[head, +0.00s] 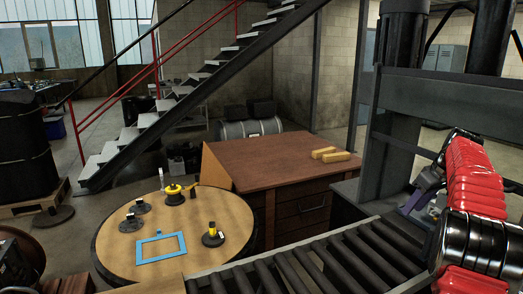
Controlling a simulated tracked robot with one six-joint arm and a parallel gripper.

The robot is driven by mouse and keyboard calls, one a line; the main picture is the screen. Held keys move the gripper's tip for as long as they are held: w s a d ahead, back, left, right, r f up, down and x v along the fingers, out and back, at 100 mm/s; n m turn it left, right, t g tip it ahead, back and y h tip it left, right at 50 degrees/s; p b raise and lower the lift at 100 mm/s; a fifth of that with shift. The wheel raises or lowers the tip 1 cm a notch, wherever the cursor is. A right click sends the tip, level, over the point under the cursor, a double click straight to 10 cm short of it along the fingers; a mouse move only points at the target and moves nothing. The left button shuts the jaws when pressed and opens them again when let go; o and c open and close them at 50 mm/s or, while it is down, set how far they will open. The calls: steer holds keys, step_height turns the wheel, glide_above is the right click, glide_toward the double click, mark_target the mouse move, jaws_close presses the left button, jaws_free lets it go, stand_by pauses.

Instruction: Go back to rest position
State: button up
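A red ribbed arm section with shiny black ends, which looks like my own arm, stands at the right edge of the head view. I cannot make out my gripper or its fingertips, so whether it holds anything does not show. A small purple-grey part (427,183) shows beside the red section, partly hidden by it; I cannot tell what it is.
A roller conveyor (300,272) crosses the front, below a dark press frame (440,93). A round table (120,236) bears a blue frame (161,247) and several small fixtures. A wooden workbench (255,160) holds two yellow blocks (331,154). Stairs (180,92) rise behind.

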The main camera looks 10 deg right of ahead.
steer(key=s+a+r, duration=0.3)
steer(key=a, duration=0.8)
steer(key=s+a+r+m, duration=0.1)
steer(key=s+a+r, duration=0.15)
steer(key=a, duration=0.75)
steer(key=s+a+r, duration=0.2)
steer(key=a+r, duration=0.1)
steer(key=a, duration=0.8)
steer(key=s+a+f, duration=0.5)
steer(key=s+a, duration=0.3)
steer(key=s, duration=0.2)
steer(key=s+a+f+t, duration=0.1)
steer(key=s+a+f, duration=0.4)
steer(key=s+a, duration=0.3)
steer(key=s, duration=0.3)
steer(key=shift+s+a+m+h, duration=0.25)
steer(key=shift+s+m+h, duration=0.05)
steer(key=shift+m, duration=0.1)
steer(key=shift+f, duration=0.1)
steer(key=shift+c, duration=0.6)
steer(key=shift+d, duration=0.1)
